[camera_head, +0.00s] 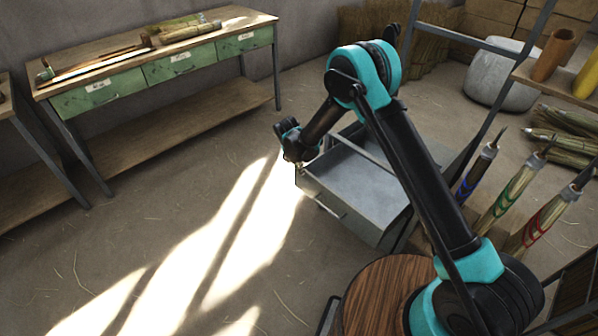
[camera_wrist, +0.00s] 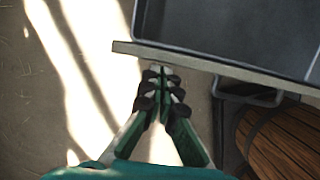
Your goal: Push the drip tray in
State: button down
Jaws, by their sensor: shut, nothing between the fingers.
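The drip tray (camera_head: 352,182) is a grey, shallow metal drawer that stands out from a dark frame in the middle of the head view. A handle (camera_head: 330,209) is on its front face. In the wrist view the tray (camera_wrist: 235,25) fills the upper right, its front rim running across, with the handle (camera_wrist: 248,97) below the rim. My gripper (camera_head: 299,166) is shut and empty at the left end of the tray's front. In the wrist view my fingertips (camera_wrist: 158,70) are just at the front rim; I cannot tell if they touch it.
A workbench (camera_head: 165,60) with green drawers stands at the back left. A round wooden top (camera_head: 375,290) is in front. The floor left of the tray is clear and partly sunlit.

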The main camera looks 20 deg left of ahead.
jog(key=shift+w, duration=0.1)
jog(key=w+d, duration=0.4)
jog(key=w, duration=0.7)
jog(key=w+d, duration=0.5)
jog(key=w, duration=0.6)
jog(key=shift+w+d, duration=0.2)
jog(key=shift+w, duration=0.05)
jog(key=shift+r, duration=0.1)
